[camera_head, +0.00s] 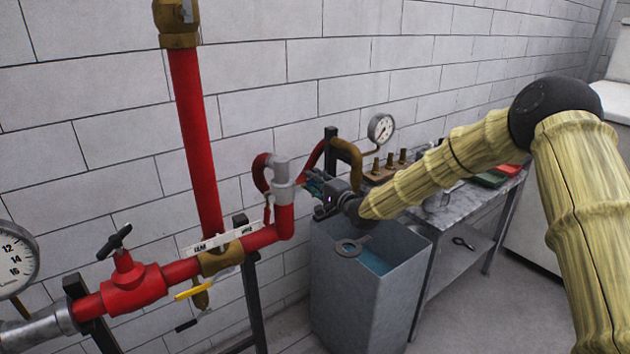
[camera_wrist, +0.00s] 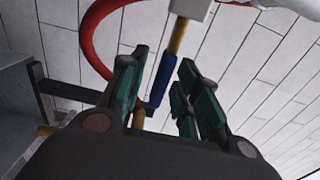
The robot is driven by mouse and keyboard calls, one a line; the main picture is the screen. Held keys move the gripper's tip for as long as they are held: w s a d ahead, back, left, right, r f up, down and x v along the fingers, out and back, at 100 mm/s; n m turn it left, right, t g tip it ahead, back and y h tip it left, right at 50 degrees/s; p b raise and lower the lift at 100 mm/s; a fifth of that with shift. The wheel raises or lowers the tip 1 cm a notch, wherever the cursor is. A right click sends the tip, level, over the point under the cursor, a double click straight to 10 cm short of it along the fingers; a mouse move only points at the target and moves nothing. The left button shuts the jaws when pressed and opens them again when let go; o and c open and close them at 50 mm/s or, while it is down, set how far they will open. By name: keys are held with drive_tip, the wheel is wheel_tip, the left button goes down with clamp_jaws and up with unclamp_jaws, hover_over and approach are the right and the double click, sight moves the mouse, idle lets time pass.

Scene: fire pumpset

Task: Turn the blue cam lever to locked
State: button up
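The blue cam lever (camera_wrist: 163,80) shows in the wrist view as a blue sleeve on a yellow bar (camera_wrist: 179,36) that runs up to a pale grey fitting (camera_wrist: 190,8). My gripper (camera_wrist: 163,62) is open, with teal finger pads on both sides of the lever and a visible gap, larger on the right. The lever's lower end is partly hidden by my gripper. In the head view my gripper (camera_head: 314,187) is just right of the grey coupling (camera_head: 282,172) on the red pipe. I cannot make out the blue lever there.
A red hose (camera_wrist: 92,35) curves close by on the left in the wrist view. Below my gripper stands a grey bin (camera_head: 375,290) with blue liquid. A metal table (camera_head: 465,215) with a gauge (camera_head: 381,129) is at right. A red valve (camera_head: 133,283) is at left.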

drive_tip(key=shift+c, duration=0.2)
clamp_jaws()
drive_tip(key=shift+f, duration=0.1)
